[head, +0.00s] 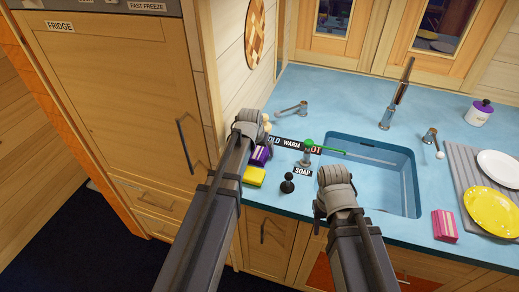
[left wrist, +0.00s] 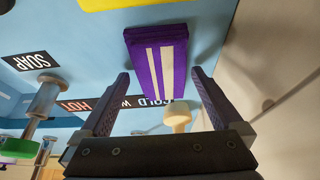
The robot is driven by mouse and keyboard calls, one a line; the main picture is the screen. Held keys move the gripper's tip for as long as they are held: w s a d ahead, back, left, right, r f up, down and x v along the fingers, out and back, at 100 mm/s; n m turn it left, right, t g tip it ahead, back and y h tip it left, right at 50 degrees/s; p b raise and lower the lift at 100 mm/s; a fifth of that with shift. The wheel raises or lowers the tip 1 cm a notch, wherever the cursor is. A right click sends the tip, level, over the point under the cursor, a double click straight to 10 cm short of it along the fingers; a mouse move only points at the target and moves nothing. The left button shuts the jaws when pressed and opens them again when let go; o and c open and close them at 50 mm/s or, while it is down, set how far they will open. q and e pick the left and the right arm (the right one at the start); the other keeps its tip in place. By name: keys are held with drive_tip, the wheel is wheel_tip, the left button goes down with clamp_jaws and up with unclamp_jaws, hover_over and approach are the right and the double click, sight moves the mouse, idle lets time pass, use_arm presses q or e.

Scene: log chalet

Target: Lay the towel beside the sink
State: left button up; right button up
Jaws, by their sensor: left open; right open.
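A small purple folded towel with pale stripes (head: 261,155) lies on the blue counter left of the sink (head: 368,170), by the wall. My left gripper (head: 250,128) is over the counter at it and partly covers it in the head view. In the left wrist view the purple towel (left wrist: 158,62) shows between and ahead of the two open fingers (left wrist: 159,75), with nothing held. A pink striped folded towel (head: 444,226) lies right of the sink near the front edge. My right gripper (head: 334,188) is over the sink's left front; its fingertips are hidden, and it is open.
A yellow sponge (head: 254,177) lies just in front of the purple towel. A black knob-like stopper (head: 287,184), a soap dispenser (head: 308,154) and a tap lever (head: 292,109) stand nearby. A drying mat (head: 463,165) holds a white plate (head: 498,165) and a yellow plate (head: 492,212).

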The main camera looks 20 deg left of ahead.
use_arm(q)
drive_tip(key=p+v, duration=1.1)
drive_tip(key=v, duration=0.1)
drive_tip(key=s+d+f+m+g+y, duration=0.1)
drive_tip(key=s+d+m+g, duration=0.2)
drive_tip(key=s+d, duration=1.2)
drive_tip(key=s+g, duration=0.2)
drive_tip(key=s, duration=0.2)
drive_tip(key=shift+d+f+y+b, duration=0.15)
drive_tip(key=shift+f+y+b, duration=0.15)
drive_tip(key=shift+f, duration=0.05)
